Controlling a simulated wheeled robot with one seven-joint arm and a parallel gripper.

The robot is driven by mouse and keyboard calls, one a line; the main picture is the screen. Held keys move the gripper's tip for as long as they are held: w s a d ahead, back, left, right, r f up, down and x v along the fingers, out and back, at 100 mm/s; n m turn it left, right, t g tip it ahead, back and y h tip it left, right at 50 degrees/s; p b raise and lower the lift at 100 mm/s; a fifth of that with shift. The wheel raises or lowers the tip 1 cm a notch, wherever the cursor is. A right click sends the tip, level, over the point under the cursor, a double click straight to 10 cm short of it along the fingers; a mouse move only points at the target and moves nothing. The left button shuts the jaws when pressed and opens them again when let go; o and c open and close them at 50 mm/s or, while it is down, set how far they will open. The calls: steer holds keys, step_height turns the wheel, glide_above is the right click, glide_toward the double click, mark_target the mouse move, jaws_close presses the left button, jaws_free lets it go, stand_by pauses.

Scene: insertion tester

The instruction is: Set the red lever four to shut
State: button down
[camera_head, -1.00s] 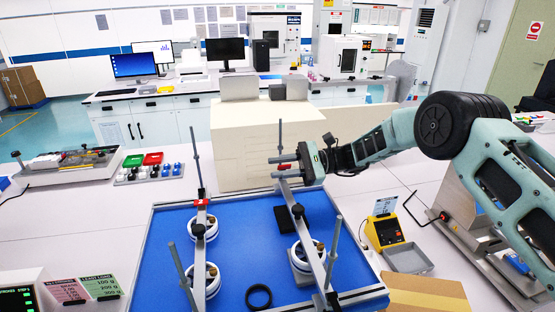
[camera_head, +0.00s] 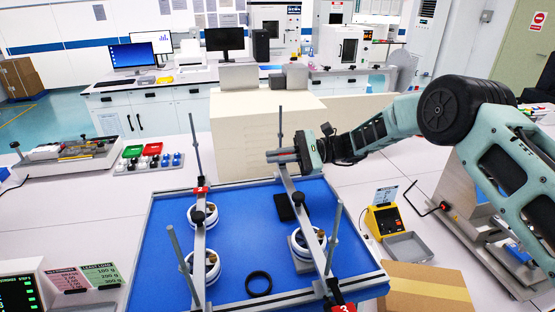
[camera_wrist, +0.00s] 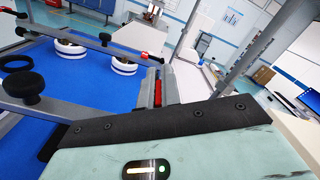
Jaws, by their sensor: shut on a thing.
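The insertion tester is a blue-topped frame (camera_head: 235,262) with two long grey bars and upright rods. My gripper (camera_head: 283,155) is at the far end of the right-hand bar, its fingers close together and shut on the red lever there. In the wrist view a narrow red lever (camera_wrist: 157,91) shows at the bar's end, just past the dark edge of my gripper. I cannot read a number on it. Other red levers sit at the far end of the left bar (camera_head: 200,190) and at the near right, marked 3 (camera_head: 343,307).
White ring holders (camera_head: 204,216) stand under the bars. A black ring (camera_head: 259,283) and a dark block (camera_head: 285,206) lie on the blue surface. A yellow device (camera_head: 384,220) and a cardboard box (camera_head: 428,288) are to the right. A cream block (camera_head: 250,125) stands behind.

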mark_target(280, 172)
steer(key=f+n+b, duration=0.1)
steer(key=b, duration=0.3)
steer(key=s+n+b, duration=0.1)
steer(key=n+b, duration=0.1)
steer(key=b, duration=0.2)
steer(key=f+n+b, duration=0.1)
steer(key=n+b, duration=0.1)
steer(key=b, duration=0.2)
steer(key=shift+s+d+f, duration=0.3)
steer(key=shift+f, duration=0.05)
steer(key=n+b, duration=0.2)
steer(key=b, duration=0.3)
steer(key=shift+s+f+n, duration=0.25)
steer(key=shift+f+n, duration=0.05)
steer(key=shift+n, duration=0.1)
steer(key=shift+b, duration=0.45)
steer(key=shift+r+n, duration=0.15)
steer(key=shift+n, duration=0.15)
